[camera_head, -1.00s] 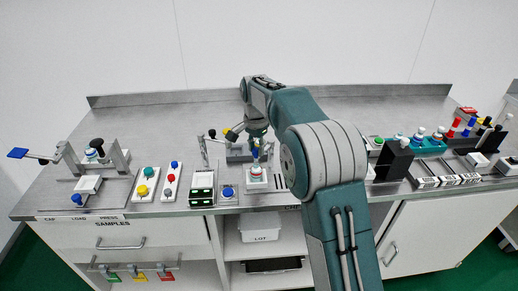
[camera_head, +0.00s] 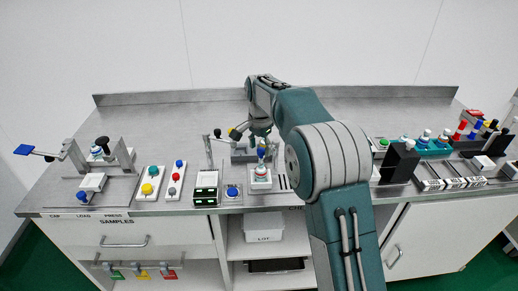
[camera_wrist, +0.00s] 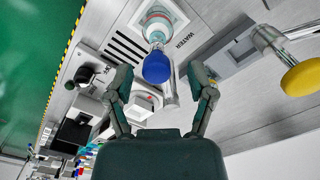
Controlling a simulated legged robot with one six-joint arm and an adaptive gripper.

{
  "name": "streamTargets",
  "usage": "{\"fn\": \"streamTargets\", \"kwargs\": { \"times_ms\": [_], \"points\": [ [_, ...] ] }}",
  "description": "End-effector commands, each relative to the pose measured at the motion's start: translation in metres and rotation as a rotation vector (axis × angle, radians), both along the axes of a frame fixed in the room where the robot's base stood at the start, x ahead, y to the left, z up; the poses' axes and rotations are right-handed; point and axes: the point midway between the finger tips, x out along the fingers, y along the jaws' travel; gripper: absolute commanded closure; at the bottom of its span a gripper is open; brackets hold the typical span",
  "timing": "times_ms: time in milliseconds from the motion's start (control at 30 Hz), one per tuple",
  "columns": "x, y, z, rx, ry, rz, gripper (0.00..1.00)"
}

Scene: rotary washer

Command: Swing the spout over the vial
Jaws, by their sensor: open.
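A vial with a white and teal body (camera_wrist: 157,22) stands in a square white holder beside the printed word WATER. It also shows in the head view (camera_head: 260,172) at the bench's front middle. A blue ball knob (camera_wrist: 157,68) with a grey metal tube beside it, which looks like the spout (camera_wrist: 170,90), shows close to the vial. Whether the spout's outlet is over the vial I cannot tell. My gripper (camera_wrist: 160,72) is open and empty, its fingers on either side of the blue knob in the picture. In the head view my gripper (camera_head: 261,131) is above the knob.
A yellow knob (camera_wrist: 302,78) on a fitting stands to the right of my fingers. A black-knobbed device (camera_wrist: 84,75) lies left. In the head view, a button panel (camera_head: 151,184) and display box (camera_head: 206,190) stand left. The back of the bench (camera_head: 170,115) is clear.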

Motion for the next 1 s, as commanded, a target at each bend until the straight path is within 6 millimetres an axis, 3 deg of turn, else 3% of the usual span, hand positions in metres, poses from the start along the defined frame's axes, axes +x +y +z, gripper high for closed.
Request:
{"fn": "streamTargets", "kwargs": {
  "times_ms": [500, 700, 1000],
  "points": [
    [0.002, 0.004, 0.095, -0.001, -0.001, 0.001, 0.30],
    [0.002, 0.005, 0.112, -0.002, 0.001, 0.001, 0.30],
    [0.001, 0.004, 0.114, -0.002, 0.002, 0.001, 0.30]
  ]
}}
